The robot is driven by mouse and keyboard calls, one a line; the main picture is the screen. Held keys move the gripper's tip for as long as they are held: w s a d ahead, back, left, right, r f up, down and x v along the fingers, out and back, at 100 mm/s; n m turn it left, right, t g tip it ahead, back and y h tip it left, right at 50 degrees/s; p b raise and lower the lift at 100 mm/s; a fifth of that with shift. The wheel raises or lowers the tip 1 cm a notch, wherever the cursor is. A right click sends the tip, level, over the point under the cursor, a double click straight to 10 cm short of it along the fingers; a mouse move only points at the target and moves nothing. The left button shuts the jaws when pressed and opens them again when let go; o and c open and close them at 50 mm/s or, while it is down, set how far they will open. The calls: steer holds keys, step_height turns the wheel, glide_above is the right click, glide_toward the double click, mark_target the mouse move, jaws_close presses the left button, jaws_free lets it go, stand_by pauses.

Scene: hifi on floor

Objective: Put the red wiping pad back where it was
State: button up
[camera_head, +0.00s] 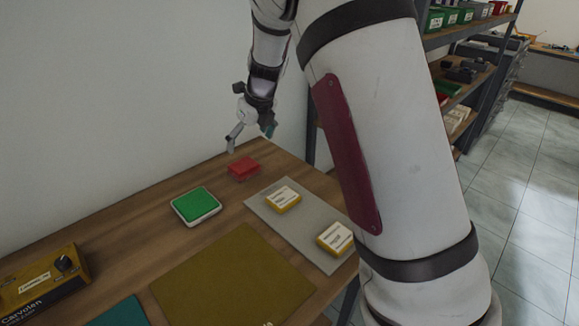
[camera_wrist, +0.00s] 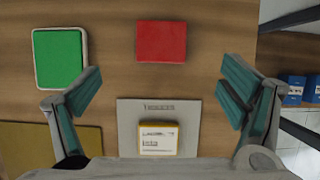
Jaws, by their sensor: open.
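The red wiping pad (camera_head: 243,169) lies on the wooden table near its far right end, behind the grey mat. It also shows in the wrist view (camera_wrist: 161,42) at the top middle, lying flat on bare wood. My gripper (camera_head: 250,140) is above the pad in the head view, apart from it. In the wrist view my gripper (camera_wrist: 160,90) has its two teal-padded fingers spread wide, with nothing held between them. The pad lies beyond the fingertips there.
A green pad in a white tray (camera_head: 197,206) lies left of the red pad. A grey mat (camera_head: 262,210) bears two yellow-and-white boxes (camera_head: 283,200). An olive mat (camera_head: 232,280), a teal item (camera_head: 118,312) and a yellow device (camera_head: 45,280) are nearer. A wall stands behind; shelves (camera_head: 470,80) are at right.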

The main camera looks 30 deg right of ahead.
steer(key=s+a+r+n, duration=0.1)
steer(key=s+r+n, duration=0.65)
steer(key=s, duration=0.25)
steer(key=s+a+r+n, duration=0.1)
steer(key=s+r+n, duration=0.5)
steer(key=s+n, duration=0.35)
steer(key=s+n+h, duration=0.1)
steer(key=s+n, duration=1.4)
steer(key=s, duration=0.3)
steer(key=shift+s+d+f+t, duration=0.4)
steer(key=shift+d, duration=0.05)
